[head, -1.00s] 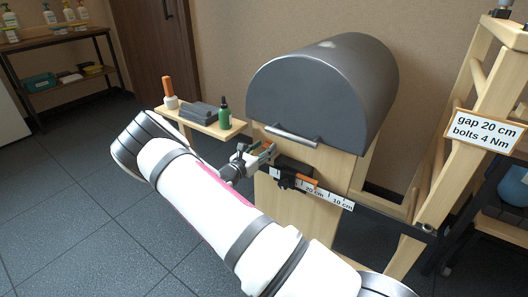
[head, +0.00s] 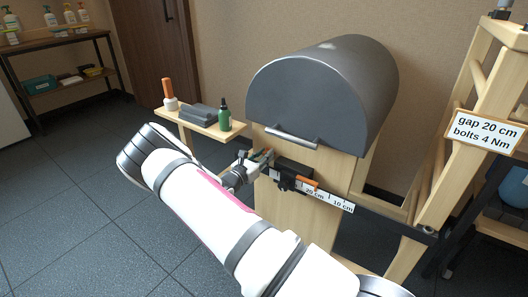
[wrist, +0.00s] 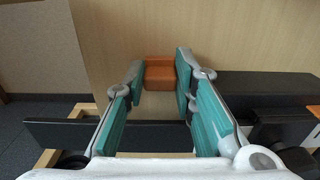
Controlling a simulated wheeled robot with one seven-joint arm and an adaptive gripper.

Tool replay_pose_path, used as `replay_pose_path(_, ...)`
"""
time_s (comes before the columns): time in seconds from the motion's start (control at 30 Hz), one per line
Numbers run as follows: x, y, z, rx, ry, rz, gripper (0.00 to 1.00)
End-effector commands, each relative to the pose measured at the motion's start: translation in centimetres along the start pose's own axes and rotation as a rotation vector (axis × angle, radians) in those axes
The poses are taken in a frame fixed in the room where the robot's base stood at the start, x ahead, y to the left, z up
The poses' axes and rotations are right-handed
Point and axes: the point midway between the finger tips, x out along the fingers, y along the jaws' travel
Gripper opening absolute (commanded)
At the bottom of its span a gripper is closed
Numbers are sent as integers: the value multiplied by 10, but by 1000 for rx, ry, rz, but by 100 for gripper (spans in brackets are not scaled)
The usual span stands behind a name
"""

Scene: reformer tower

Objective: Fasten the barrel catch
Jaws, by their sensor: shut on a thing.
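The dark grey barrel (head: 325,85) stands on a pale wooden frame, with a grey bar handle (head: 291,139) low on its front. My gripper (head: 264,158) is below and left of that handle, close to the wooden front panel (head: 285,210). In the wrist view its teal-padded fingers (wrist: 160,75) are shut on a small orange block (wrist: 159,73), which lies against the wood and looks like the catch's grip. My gripper hides this block in the head view. I cannot tell whether the catch is fastened.
A black block (head: 294,170) and a scale rail (head: 334,202) with an orange slider (head: 309,183) sit right of my gripper. A wooden tower with a sign (head: 485,132) stands right. Open floor lies left.

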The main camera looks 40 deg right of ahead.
Motion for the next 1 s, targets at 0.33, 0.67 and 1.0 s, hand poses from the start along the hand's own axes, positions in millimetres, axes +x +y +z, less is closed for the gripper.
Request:
replay_pose_path(0.33, 0, 0, -6, 0, 9, 1, 40)
replay_pose_path(0.67, -1, 0, -4, 1, 5, 0, 45)
replay_pose_path(1.0, -47, 1, -4, 1, 6, 3, 45)
